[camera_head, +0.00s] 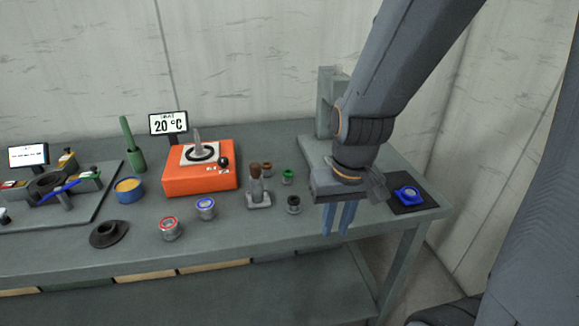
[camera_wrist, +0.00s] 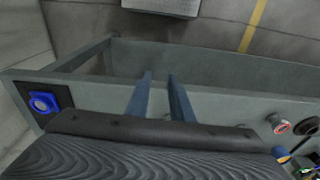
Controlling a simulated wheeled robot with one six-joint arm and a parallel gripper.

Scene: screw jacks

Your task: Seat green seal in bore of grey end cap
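A small piece with a green top (camera_head: 288,176), which looks like the green seal, stands on the bench right of the orange box. A dark flanged piece with a central opening (camera_head: 108,233) lies at the bench's front left; it may be the end cap, but I cannot tell for sure. It also shows at the right edge of the wrist view (camera_wrist: 305,126). My gripper (camera_head: 336,232) points down near the bench's front edge, right of the small pieces. Its two blue fingers are apart with nothing between them, also in the wrist view (camera_wrist: 160,78).
An orange box (camera_head: 200,181) carries a flat plate with a black ring. A blue part (camera_head: 408,195) lies on a black mat.

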